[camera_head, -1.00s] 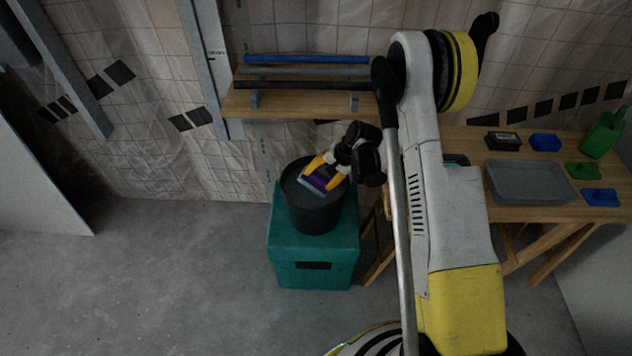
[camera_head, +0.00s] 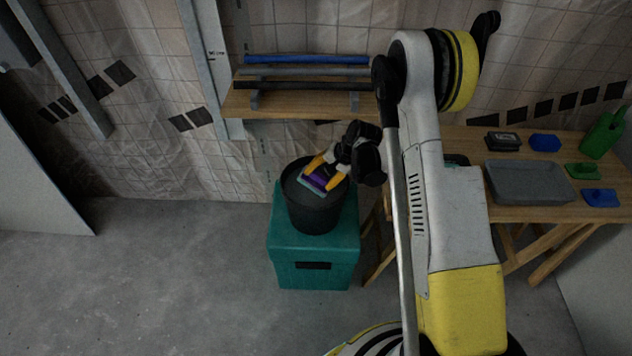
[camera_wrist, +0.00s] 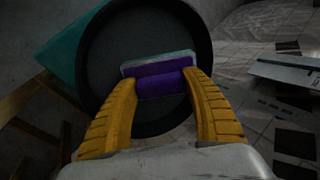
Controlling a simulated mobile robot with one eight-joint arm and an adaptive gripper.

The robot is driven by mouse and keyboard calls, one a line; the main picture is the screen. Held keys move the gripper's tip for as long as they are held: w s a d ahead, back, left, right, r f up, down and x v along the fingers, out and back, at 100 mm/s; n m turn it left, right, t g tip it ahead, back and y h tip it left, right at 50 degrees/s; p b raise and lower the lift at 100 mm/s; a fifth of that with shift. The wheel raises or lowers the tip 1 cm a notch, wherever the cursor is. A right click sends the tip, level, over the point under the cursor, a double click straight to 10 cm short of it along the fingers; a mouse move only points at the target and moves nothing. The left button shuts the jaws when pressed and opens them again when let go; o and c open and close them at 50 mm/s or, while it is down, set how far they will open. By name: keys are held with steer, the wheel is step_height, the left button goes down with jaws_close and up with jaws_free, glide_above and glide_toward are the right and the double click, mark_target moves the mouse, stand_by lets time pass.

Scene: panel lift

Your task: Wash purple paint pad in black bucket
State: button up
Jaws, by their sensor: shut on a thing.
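The purple paint pad (camera_head: 319,180) has a pale grey-teal edge. My gripper (camera_head: 326,173), with yellow fingers, is shut on it. In the wrist view the purple pad (camera_wrist: 160,80) sits between the two yellow fingertips (camera_wrist: 163,84). The black bucket (camera_head: 313,217) stands on a teal box. The pad is over the bucket's open mouth, near its right side; I cannot tell whether it touches the dark surface inside. The bucket's round rim (camera_wrist: 207,45) surrounds much of the pad in the wrist view.
The teal box (camera_head: 312,270) stands on the concrete floor. A wooden table (camera_head: 470,140) at right holds a grey tray (camera_head: 530,184), blue and green pads and a green container (camera_head: 603,134). A shelf (camera_head: 300,105) with several rods is behind the bucket. Floor at left is clear.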

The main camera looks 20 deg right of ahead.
mark_target(320, 175)
steer(key=shift+f, duration=0.4)
steer(key=shift+r+p, duration=2.35)
steer(key=shift+r, duration=2.55)
